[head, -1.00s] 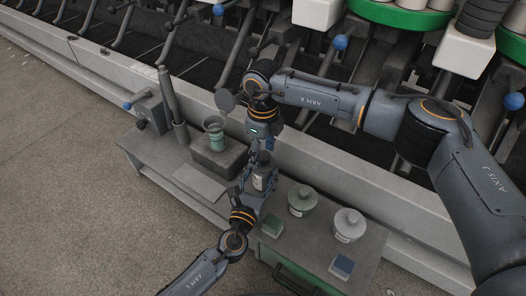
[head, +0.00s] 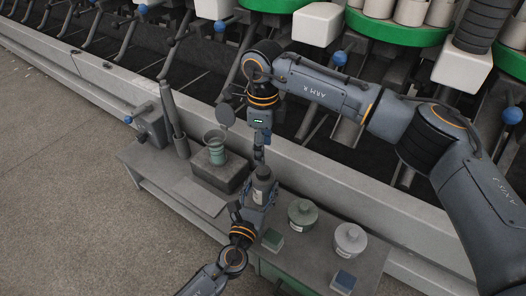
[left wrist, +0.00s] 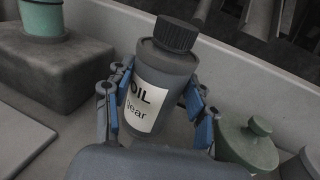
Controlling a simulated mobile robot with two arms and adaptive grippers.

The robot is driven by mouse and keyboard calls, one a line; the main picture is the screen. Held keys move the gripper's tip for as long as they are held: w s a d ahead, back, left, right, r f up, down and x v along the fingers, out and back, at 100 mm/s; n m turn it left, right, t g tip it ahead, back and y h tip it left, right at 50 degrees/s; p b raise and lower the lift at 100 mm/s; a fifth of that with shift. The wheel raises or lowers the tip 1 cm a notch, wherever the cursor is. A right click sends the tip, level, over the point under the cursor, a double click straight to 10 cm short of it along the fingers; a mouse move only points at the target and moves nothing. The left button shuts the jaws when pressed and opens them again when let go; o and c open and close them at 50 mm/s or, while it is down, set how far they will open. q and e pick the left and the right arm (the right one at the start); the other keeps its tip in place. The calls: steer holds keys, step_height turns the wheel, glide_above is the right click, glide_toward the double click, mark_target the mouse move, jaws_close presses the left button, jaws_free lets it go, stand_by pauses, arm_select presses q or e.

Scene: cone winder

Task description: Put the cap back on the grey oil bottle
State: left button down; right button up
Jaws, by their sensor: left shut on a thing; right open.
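The grey oil bottle (left wrist: 163,88) stands between the fingers of my left gripper (left wrist: 157,108), which is shut on its body. Its white label reads "OIL Gear". The dark ribbed cap (left wrist: 177,35) sits on top of the bottle, in line with it. In the head view the bottle (head: 262,187) is on the bench area, with my left gripper (head: 256,198) around it. My right gripper (head: 259,155) is open and empty just above the cap, pointing down. Its fingertips are small and dark there.
A dark block (head: 222,174) bearing a green cup (head: 216,152) is left of the bottle. A flat plate (head: 199,196) lies at left.

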mark_target(263, 170)
steer(key=shift+r, duration=0.15)
steer(key=shift+f, duration=4)
steer(key=shift+c, duration=0.4)
jaws_close()
